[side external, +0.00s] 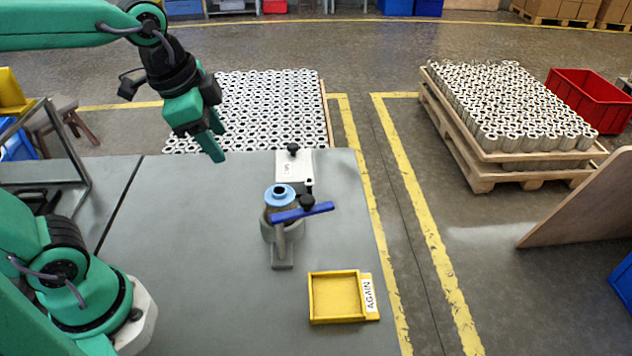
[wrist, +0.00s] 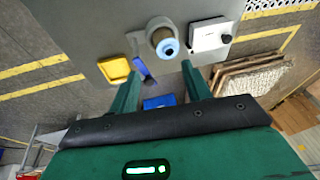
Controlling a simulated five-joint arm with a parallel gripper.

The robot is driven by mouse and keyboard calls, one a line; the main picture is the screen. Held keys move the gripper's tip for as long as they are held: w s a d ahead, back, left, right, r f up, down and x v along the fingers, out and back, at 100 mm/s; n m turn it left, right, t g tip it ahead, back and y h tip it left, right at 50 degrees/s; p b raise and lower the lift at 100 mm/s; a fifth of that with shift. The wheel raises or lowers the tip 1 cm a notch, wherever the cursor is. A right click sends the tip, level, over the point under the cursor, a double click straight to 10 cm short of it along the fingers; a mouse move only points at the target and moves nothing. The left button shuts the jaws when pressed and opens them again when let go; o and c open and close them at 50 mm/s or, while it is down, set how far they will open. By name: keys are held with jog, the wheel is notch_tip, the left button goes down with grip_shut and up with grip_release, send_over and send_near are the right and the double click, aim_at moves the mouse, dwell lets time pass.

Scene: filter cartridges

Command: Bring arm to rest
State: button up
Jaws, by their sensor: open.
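My gripper (side external: 216,140) is in the air over the far left part of the grey table (side external: 200,250), higher than the things on it. In the wrist view its two green fingers (wrist: 160,88) stand apart with nothing held between them. A filter cartridge with a light blue cap (side external: 280,195) stands upright in a grey round holder (side external: 268,228) on the table. The blue cap also shows in the wrist view (wrist: 168,47). A bar with a blue handle (side external: 303,212) crosses in front of the cartridge; I cannot tell whether it touches it.
A white box with black knobs (side external: 293,164) is behind the holder. A yellow tray labelled AGAIN (side external: 313,298) sits at the table's front right. Pallets of cartridges (side external: 480,165) and a red bin (side external: 590,100) stand on the floor. The table's left and front middle are clear.

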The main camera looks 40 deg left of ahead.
jog(key=s+a+f+n+t, duration=0.1)
jog(key=s+a+n+t, duration=0.1)
jog(key=s+n, duration=0.3)
jog(key=shift+s+a+f+n+y, duration=0.3)
jog(key=shift+a+n, duration=0.6)
jog(key=shift+n, duration=0.6)
